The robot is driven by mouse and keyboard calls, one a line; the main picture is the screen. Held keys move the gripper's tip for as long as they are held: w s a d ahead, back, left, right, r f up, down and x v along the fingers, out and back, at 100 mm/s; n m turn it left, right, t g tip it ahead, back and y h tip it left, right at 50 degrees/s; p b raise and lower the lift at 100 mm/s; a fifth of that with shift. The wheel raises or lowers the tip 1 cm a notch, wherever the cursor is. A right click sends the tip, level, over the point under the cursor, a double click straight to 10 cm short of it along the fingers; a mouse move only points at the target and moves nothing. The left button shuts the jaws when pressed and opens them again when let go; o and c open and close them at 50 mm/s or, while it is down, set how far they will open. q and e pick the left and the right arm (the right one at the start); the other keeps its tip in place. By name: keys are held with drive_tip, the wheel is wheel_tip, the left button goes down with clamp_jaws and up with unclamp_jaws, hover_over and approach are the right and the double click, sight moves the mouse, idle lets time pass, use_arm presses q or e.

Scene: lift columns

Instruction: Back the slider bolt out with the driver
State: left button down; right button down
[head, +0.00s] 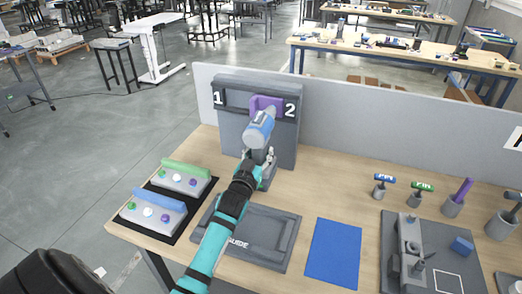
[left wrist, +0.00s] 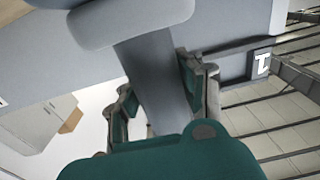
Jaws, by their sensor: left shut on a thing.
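The driver (head: 259,130), a blue-grey power tool, is raised in front of the grey upright panel (head: 230,128) marked 1 and 2. My left gripper (head: 260,162) is shut on its handle; in the left wrist view the grey handle (left wrist: 155,85) stands between the two fingers. The purple slider (head: 267,102) sits in the panel's slot near the 2, right behind the driver's front end. The driver hides part of the slider, and I cannot see the bolt or whether the driver touches it.
A grey guide tray (head: 281,226) and a blue mat (head: 333,252) lie in front of the panel. Two button boxes (head: 150,213) with green and blue bars stand left. T-handled tools (head: 384,184), a purple-handled holder (head: 458,196) and a grey fixture plate (head: 440,255) are right. A low partition (head: 345,133) runs behind.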

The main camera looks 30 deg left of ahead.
sight(256, 157)
use_arm(q)
drive_tip(key=shift+r+p+v, duration=0.1)
drive_tip(key=shift+p+v, duration=0.4)
drive_tip(key=shift+v, duration=0.6)
drive_tip(key=shift+r+p+v, duration=0.15)
drive_tip(key=shift+p+v, duration=0.3)
drive_tip(key=shift+v, duration=0.65)
drive_tip(key=shift+a, duration=0.1)
drive_tip(key=shift+s+p, duration=0.5)
drive_tip(key=shift+s, duration=0.25)
drive_tip(key=shift+p+v, duration=0.45)
drive_tip(key=shift+v, duration=0.85)
drive_tip(key=shift+w, duration=0.15)
